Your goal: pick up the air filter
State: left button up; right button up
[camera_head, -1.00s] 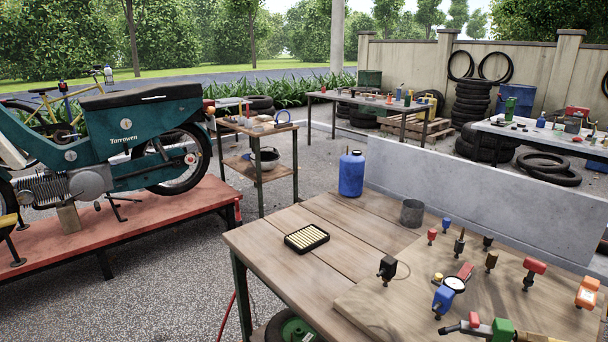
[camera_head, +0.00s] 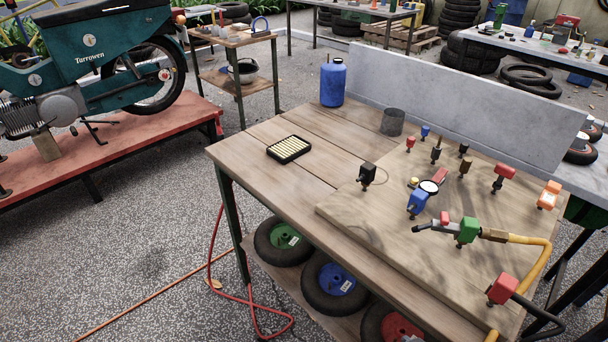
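The air filter (camera_head: 289,149) is a small flat rectangular piece with a black frame and pale yellow pleats. It lies flat on the wooden workbench (camera_head: 250,152), near its left edge, with bare wood around it. Neither of my grippers shows in the head view.
A blue tank (camera_head: 333,82) and a grey cup (camera_head: 392,122) stand toward the bench's back. Several fittings, a gauge (camera_head: 428,187) and a yellow hose (camera_head: 536,262) occupy the raised board (camera_head: 350,207) at right. Wheels (camera_head: 283,243) sit on the shelf below. A red hose (camera_head: 213,250) hangs at left.

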aim_at(288, 149)
jog(key=k, duration=0.2)
jog(key=j, duration=0.35)
jog(key=i+j, duration=0.75)
